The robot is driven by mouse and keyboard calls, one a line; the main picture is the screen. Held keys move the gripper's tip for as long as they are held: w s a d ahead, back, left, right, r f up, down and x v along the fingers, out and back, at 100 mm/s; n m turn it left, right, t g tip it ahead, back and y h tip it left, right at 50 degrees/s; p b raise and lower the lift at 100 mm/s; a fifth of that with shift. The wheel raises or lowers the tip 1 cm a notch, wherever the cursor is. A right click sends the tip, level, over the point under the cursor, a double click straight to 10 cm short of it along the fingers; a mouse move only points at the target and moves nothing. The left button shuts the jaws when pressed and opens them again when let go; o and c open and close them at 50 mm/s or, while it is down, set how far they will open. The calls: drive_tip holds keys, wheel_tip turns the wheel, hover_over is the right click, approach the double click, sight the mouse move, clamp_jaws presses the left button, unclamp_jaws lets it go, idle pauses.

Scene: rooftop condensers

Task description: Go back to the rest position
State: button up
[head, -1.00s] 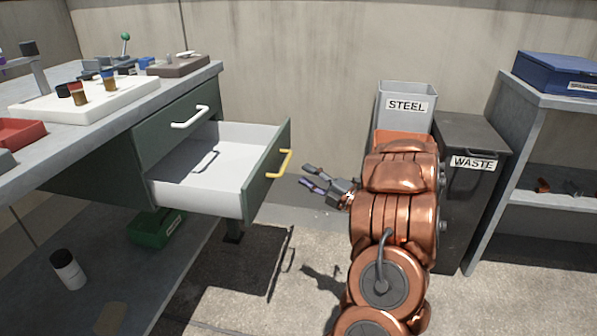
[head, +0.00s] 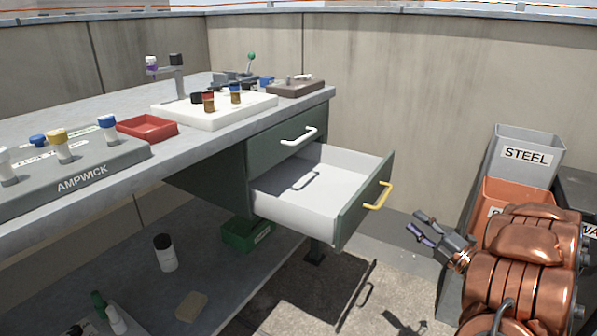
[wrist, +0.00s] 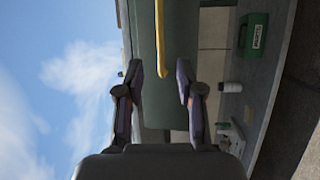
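My gripper (head: 425,229) is at the right in the head view, its fingers apart with nothing between them. It hangs in free air to the right of the open drawer (head: 345,222) and does not touch its yellow handle (head: 378,196). In the wrist view my gripper (wrist: 160,82) also shows open and empty, with the yellow handle (wrist: 160,40) beyond the fingertips. The lower drawer is pulled out and its visible inside is empty. The upper drawer with the white handle (head: 298,137) is shut.
A bench carries a grey AMPWICK rack (head: 90,175), a red tray (head: 147,127) and a white board (head: 215,108). A green box (head: 246,234) and a white bottle (head: 165,253) stand on the lower shelf. A STEEL bin (head: 527,155) and an orange bin (head: 515,192) stand at the right.

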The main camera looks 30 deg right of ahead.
drive_tip(key=w+d+r+m+g+h+p, duration=0.2)
drive_tip(key=w+r+m+g+h+p, duration=0.3)
drive_tip(key=w+r+p, duration=0.6)
drive_tip(key=s+a+r+m+g+h+p, duration=0.1)
drive_tip(key=a+r+m+g+h+p, duration=0.15)
drive_tip(key=r+p, duration=0.35)
drive_tip(key=s+a+r+m+g+h+p, duration=0.1)
drive_tip(key=a+r+m+g+h+p, duration=0.2)
drive_tip(key=r, duration=0.4)
drive_tip(key=s+a+r+m+g+y+p, duration=0.2)
drive_tip(key=s+a+r+p, duration=0.3)
drive_tip(key=s+a, duration=0.5)
drive_tip(key=s+a+r+m+g+y+p, duration=0.3)
drive_tip(key=s+a+r+g+p, duration=0.2)
drive_tip(key=a, duration=1)
drive_tip(key=s+a+r+m+g+y+p, duration=0.3)
drive_tip(key=s+a+r+g+p, duration=0.1)
drive_tip(key=s+a+p, duration=0.6)
drive_tip(key=s+a+r, duration=0.1)
drive_tip(key=s+a, duration=0.2)
drive_tip(key=s, duration=0.2)
drive_tip(key=shift+a+r+p, duration=0.35)
